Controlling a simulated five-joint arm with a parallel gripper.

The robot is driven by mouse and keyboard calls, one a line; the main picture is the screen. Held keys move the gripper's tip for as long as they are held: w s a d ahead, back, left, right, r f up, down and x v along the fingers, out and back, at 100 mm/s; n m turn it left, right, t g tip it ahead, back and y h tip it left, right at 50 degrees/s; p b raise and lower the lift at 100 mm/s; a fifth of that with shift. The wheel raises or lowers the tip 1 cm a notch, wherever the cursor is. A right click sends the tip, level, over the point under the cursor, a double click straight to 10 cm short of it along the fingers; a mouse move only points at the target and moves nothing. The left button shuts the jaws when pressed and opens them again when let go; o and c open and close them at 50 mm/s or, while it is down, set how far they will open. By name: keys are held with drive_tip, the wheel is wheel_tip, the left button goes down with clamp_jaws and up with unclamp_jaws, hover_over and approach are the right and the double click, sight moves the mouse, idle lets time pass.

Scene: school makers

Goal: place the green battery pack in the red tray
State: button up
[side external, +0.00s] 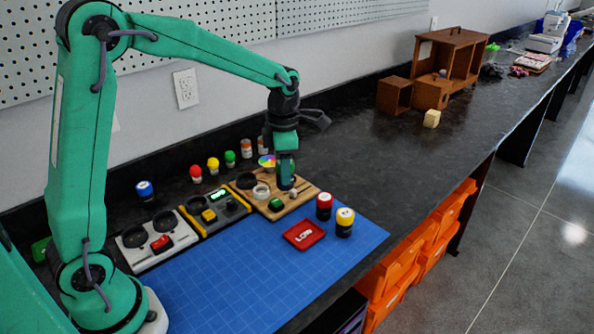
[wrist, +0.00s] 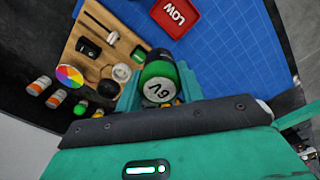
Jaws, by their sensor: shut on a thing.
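My gripper (side external: 286,168) is over the right part of the wooden board, left of and behind the tray. In the wrist view it is shut on the green battery pack (wrist: 158,83), which has a green top, a pale end marked 9V and a dark lower body. In the side view the fingers hide most of the pack; I cannot tell whether it touches the board.
The wooden board (side external: 256,206) holds small parts. A red battery pack (side external: 324,206) and a yellow one (side external: 345,222) stand right of the tray. A grey-yellow device (side external: 213,211) sits left of the board. The blue mat (side external: 240,280) in front is clear.

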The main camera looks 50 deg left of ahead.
drive_tip(key=s+d+f+m, duration=0.1)
drive_tip(key=s+d+m, duration=0.2)
drive_tip(key=d, duration=1.2)
drive_tip(key=s, duration=0.3)
drive_tip(key=shift+f, duration=0.15)
approach(304, 235)
drive_tip(key=shift+f, duration=1.95)
drive_tip(key=shift+f, duration=0.2)
drive_tip(key=o, duration=1.1)
drive_tip(key=shift+r, duration=0.15)
